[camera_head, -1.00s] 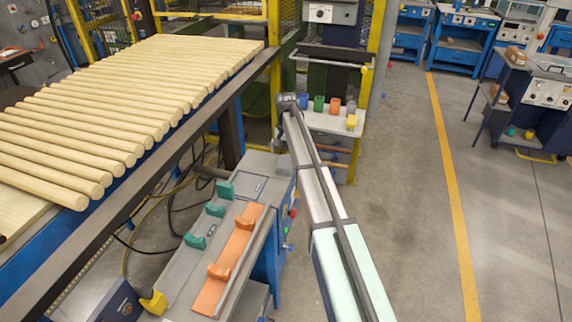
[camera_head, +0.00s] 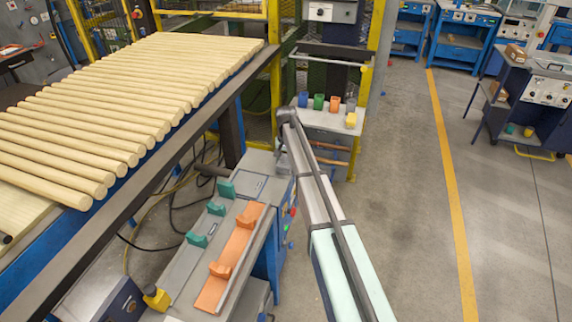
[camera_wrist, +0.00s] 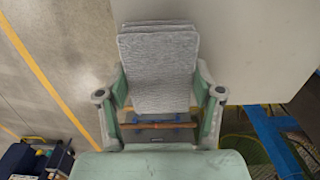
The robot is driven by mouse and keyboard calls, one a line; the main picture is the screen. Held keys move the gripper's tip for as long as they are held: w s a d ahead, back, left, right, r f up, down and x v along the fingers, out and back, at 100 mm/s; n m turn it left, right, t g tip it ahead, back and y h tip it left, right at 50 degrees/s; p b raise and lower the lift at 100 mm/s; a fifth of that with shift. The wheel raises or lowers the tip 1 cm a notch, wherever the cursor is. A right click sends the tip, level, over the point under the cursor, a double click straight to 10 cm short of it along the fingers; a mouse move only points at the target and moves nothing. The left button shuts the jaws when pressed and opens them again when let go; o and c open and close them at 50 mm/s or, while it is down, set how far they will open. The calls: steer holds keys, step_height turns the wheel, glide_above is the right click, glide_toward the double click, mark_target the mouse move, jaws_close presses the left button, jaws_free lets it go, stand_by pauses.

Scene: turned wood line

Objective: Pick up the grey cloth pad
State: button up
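The grey cloth pad (camera_wrist: 158,72) shows in the wrist view as a ribbed, light grey rectangle, with another layer or edge visible at its far end. It lies by the edge of a pale grey surface. My gripper (camera_wrist: 160,80) has its fingers wide apart, one on each side of the pad's near part. The gaps at the pad's sides are very narrow, and I cannot tell whether the fingers touch it. In the head view my arm hides the gripper, and I cannot see the pad.
The pale surface (camera_wrist: 255,45) is clear to the pad's right. In the head view, coloured bins (camera_head: 319,102) and a yellow block (camera_head: 351,120) stand on a small shelf. A bench with an orange fixture (camera_head: 232,258) and the dowel rack (camera_head: 120,110) lie left.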

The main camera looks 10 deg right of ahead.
mark_target(286, 161)
stand_by(0.4)
step_height(286, 161, up, 20)
steer(key=b, duration=0.4)
steer(key=shift+o, duration=0.5)
steer(key=shift+s, duration=0.1)
